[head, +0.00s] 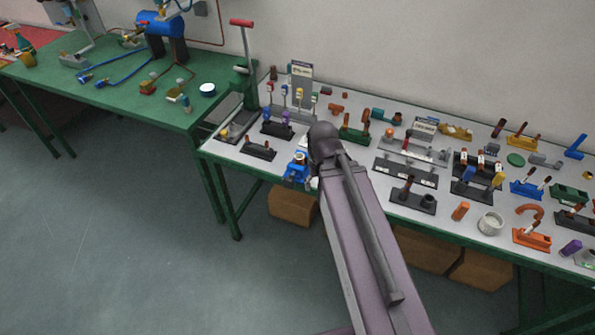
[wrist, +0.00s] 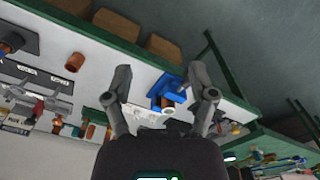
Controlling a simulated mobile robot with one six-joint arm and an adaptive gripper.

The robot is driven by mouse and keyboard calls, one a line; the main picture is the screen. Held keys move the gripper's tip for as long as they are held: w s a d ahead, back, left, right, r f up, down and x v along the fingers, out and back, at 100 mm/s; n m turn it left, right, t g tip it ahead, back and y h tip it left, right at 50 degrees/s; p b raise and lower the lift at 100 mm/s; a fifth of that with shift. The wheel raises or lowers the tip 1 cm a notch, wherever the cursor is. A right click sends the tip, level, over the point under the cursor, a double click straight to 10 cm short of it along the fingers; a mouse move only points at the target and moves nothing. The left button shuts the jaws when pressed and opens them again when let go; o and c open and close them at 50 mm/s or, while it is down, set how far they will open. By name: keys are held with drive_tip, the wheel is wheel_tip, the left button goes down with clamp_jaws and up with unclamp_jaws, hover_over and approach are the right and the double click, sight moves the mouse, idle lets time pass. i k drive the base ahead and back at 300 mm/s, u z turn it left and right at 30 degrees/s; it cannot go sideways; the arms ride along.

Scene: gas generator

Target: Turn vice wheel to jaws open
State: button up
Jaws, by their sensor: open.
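A small blue vice (head: 295,172) stands near the front edge of the grey-topped table, left of my arm's end in the head view. In the wrist view the blue vice (wrist: 173,88) shows between my fingers, nearer the right one, with a brown cylinder (wrist: 167,101) at it. I cannot make out the vice wheel clearly, nor how far its jaws are apart. My gripper (wrist: 161,72) is open, its two fingers spread and empty. I cannot tell whether a finger touches the vice. In the head view my arm hides the gripper.
The grey-topped table (head: 232,156) is crowded with small fixtures and loose parts. A tall lever press (head: 247,75) with a red handle stands at its left end. A green bench (head: 60,75) adjoins on the left. Cardboard boxes (head: 292,207) lie under the table. The floor in front is clear.

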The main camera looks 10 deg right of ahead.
sight(288, 182)
drive_tip(key=z, duration=0.35)
drive_tip(key=k, duration=0.5)
drive_tip(key=z, duration=0.6)
